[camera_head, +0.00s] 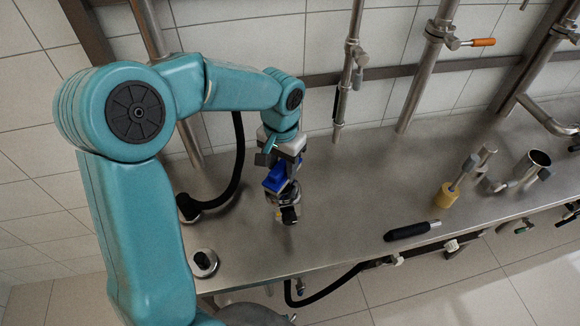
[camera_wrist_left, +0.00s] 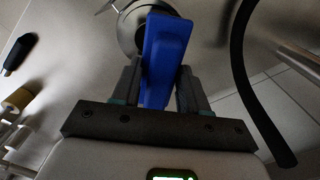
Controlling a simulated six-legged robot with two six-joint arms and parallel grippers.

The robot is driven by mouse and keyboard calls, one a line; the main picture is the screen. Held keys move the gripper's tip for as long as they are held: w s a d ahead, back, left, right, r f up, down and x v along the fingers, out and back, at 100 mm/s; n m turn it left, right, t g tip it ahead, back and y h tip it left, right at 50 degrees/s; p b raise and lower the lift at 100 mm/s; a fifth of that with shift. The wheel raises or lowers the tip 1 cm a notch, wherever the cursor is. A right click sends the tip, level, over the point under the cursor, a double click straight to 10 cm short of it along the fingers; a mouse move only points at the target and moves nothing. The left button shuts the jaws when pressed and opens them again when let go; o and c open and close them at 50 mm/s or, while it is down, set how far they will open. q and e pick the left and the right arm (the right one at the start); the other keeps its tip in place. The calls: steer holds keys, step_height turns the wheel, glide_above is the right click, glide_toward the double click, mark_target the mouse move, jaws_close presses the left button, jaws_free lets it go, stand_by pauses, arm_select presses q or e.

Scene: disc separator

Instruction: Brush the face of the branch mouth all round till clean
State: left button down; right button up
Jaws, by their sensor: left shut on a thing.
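My left gripper (camera_head: 281,166) is shut on a blue brush-like piece (camera_head: 276,178), pointing down over the steel bench. In the left wrist view the blue piece (camera_wrist_left: 164,58) stands between both fingers of the gripper (camera_wrist_left: 160,85). Its far end overlaps a round metal fitting (camera_wrist_left: 127,30) with a dark centre, probably the branch mouth. This fitting (camera_head: 289,198) also shows just below the gripper in the head view. The blue piece hides part of its face, so I cannot tell whether they touch or how clean the face is. My right gripper is not in view.
A black hose (camera_head: 238,165) curves up left of the gripper. A round metal fitting (camera_head: 205,263) stands near the bench's front left. A black-handled tool (camera_head: 408,231), a tan cylinder on a rod (camera_head: 445,195) and an open metal cup (camera_head: 536,166) are at right. Vertical pipes (camera_head: 349,70) stand behind.

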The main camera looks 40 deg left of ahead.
arm_select(q)
steer(key=shift+r, duration=0.1)
step_height(320, 180, up, 6)
steer(key=p, duration=0.5)
steer(key=shift+r, duration=0.1)
